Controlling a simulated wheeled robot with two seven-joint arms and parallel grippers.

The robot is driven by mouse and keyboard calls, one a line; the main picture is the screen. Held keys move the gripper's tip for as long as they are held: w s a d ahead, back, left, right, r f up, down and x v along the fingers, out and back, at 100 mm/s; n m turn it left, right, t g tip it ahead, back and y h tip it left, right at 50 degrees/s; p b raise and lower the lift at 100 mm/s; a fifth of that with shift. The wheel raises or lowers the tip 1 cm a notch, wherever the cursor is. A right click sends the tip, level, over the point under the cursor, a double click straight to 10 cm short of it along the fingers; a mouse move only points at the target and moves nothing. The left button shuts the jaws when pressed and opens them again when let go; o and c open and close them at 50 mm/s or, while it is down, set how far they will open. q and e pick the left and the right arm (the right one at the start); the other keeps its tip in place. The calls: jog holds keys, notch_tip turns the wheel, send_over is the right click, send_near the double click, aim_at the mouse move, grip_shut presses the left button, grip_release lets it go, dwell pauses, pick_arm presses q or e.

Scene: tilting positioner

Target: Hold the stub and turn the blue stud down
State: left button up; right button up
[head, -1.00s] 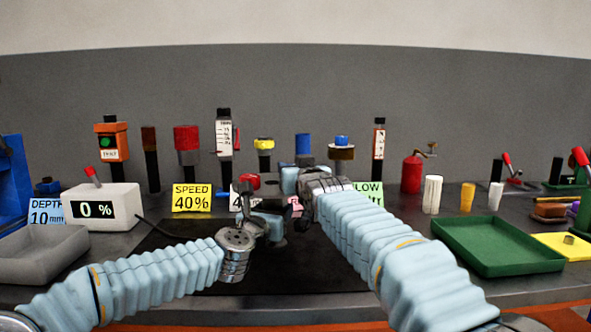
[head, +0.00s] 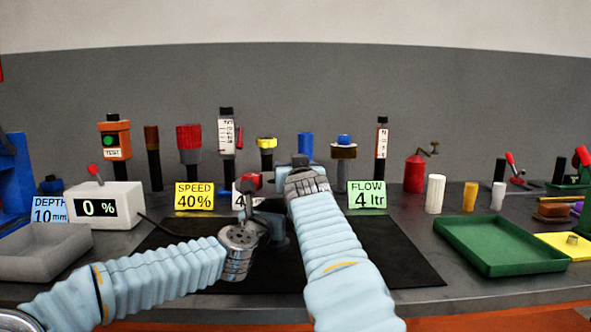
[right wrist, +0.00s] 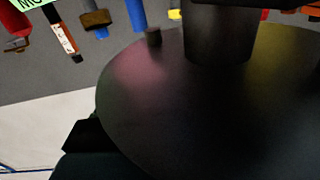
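In the head view my left gripper (head: 262,217) is low over the dark mat, beside dark parts of the positioner (head: 277,236). Its fingertips are blurred into those parts, so its grip is unclear. My right gripper (head: 301,163) is above and to the right, its fingers mostly hidden behind its own wrist. The right wrist view is filled by a large dark round plate (right wrist: 190,110). A thick dark cylinder (right wrist: 218,35) and a small dark peg (right wrist: 153,37) stand at its far edge. I cannot make out a blue stud on the positioner.
A red-topped part (head: 249,179) shows behind my left gripper. Upright tools, including a blue cylinder (head: 305,145), line the back. A grey tray (head: 45,254) is left, a green tray (head: 500,246) right. The black mat (head: 400,262) is bare at right.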

jog(key=shift+s, duration=0.1)
jog(key=shift+s+r, duration=0.1)
jog(key=shift+s, duration=0.2)
jog(key=s, duration=1.1)
jog(key=shift+d, duration=0.4)
